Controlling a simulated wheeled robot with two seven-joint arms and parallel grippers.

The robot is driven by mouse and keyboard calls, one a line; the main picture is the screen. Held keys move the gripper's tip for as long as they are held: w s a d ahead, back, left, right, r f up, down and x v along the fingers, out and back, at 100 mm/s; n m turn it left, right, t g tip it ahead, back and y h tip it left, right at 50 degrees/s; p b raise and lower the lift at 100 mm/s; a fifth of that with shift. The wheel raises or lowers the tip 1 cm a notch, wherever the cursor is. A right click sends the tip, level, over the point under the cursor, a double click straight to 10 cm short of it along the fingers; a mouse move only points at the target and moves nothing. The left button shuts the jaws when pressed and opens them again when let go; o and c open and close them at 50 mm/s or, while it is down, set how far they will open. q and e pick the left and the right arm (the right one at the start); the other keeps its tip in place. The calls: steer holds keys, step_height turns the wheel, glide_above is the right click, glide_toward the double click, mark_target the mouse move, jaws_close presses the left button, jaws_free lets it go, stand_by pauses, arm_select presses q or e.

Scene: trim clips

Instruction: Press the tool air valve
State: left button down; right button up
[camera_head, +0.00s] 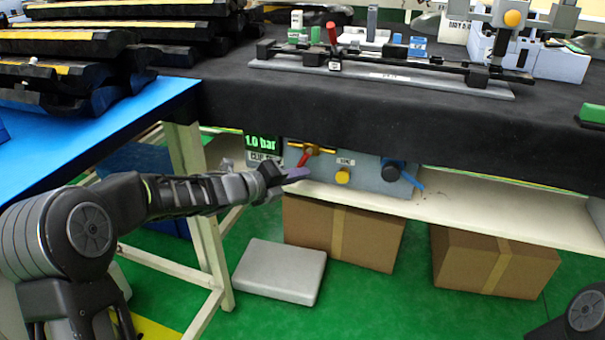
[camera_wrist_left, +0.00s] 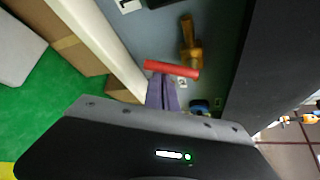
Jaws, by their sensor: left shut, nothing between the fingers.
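A brass valve (camera_head: 322,149) with a red lever (camera_head: 304,158) is on the grey panel under the bench front edge. In the left wrist view the red lever (camera_wrist_left: 172,69) lies across the picture just beyond my fingertips, with the brass valve body (camera_wrist_left: 189,45) behind it. My left gripper (camera_head: 297,174) has purple fingers, shut and empty, just below the red lever. In the left wrist view the fingertips (camera_wrist_left: 162,84) appear right at the lever; I cannot tell whether they touch it. My right gripper is not in view.
Beside the valve are a display (camera_head: 262,143) reading 1.0 bar, a yellow knob (camera_head: 343,176) and a black knob with a blue lever (camera_head: 392,171). A white shelf (camera_head: 480,212) runs below the panel. Cardboard boxes (camera_head: 350,232) and a grey slab (camera_head: 280,271) are on the green floor.

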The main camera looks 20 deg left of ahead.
arm_select(q)
steer(key=a+m+y+p, duration=0.1)
steer(key=r+m+y+p, duration=0.1)
steer(key=m+y, duration=0.1)
steer(key=a+r+m+y+p, duration=0.1)
steer(key=m, duration=0.1)
steer(key=shift+w+a+r+g+y, duration=0.1)
steer(key=shift+a+r+g+y, duration=0.1)
steer(key=shift+a+g+y, duration=0.15)
stand_by(0.3)
steer(key=shift+d+r, duration=0.15)
steer(key=shift+d, duration=0.7)
